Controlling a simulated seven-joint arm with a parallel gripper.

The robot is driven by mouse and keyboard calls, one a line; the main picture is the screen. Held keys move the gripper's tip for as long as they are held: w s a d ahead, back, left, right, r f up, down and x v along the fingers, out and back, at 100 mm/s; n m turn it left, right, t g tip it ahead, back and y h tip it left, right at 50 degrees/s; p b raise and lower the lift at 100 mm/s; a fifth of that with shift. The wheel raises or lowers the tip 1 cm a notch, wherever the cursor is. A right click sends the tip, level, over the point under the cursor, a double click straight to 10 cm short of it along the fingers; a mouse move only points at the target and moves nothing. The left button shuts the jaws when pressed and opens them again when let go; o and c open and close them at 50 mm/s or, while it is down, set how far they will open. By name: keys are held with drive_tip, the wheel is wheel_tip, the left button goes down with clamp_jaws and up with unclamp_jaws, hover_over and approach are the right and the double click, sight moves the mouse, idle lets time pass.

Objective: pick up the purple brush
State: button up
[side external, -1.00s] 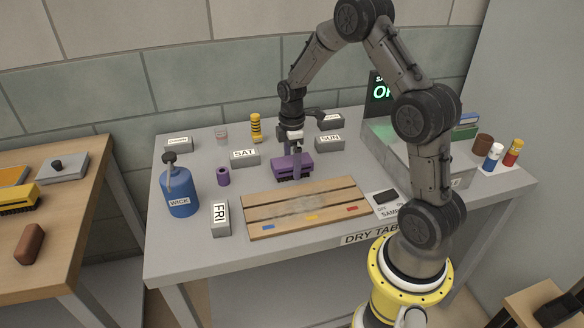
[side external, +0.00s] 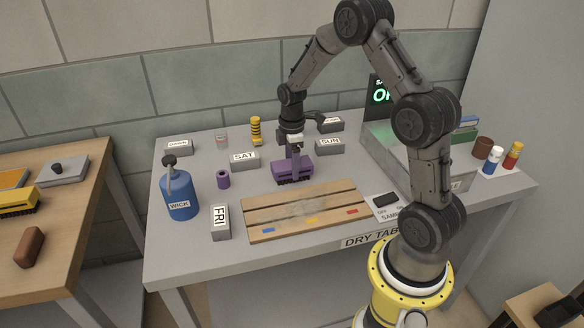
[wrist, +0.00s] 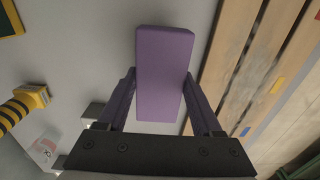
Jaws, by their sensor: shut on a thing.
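The purple brush (side external: 291,171) is a block with dark bristles beneath, on the grey table behind the wooden slatted board. My gripper (side external: 293,160) points down over it with its fingers at the brush's sides. In the wrist view the brush (wrist: 164,75) lies between the two purple-toned fingers of my gripper (wrist: 160,84), which are shut on it. Whether the bristles still touch the table is hard to tell.
The wooden slatted board (side external: 262,222) lies just in front. A small purple cylinder (side external: 223,178) and a blue bottle (side external: 180,195) stand left. Grey blocks labelled SAT (side external: 245,160) and SUN (side external: 330,148) stand behind. A yellow-black striped cylinder (side external: 256,130) is farther back.

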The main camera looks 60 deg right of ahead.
drive_tip(key=shift+r, duration=0.5)
wheel_tip(320, 180, up, 2)
drive_tip(key=shift+w+r, duration=0.1)
drive_tip(key=shift+r, duration=0.05)
drive_tip(key=s+a+r, duration=0.6)
drive_tip(key=s+r, duration=0.3)
drive_tip(key=s, duration=0.3)
drive_tip(key=shift+s+r, duration=0.4)
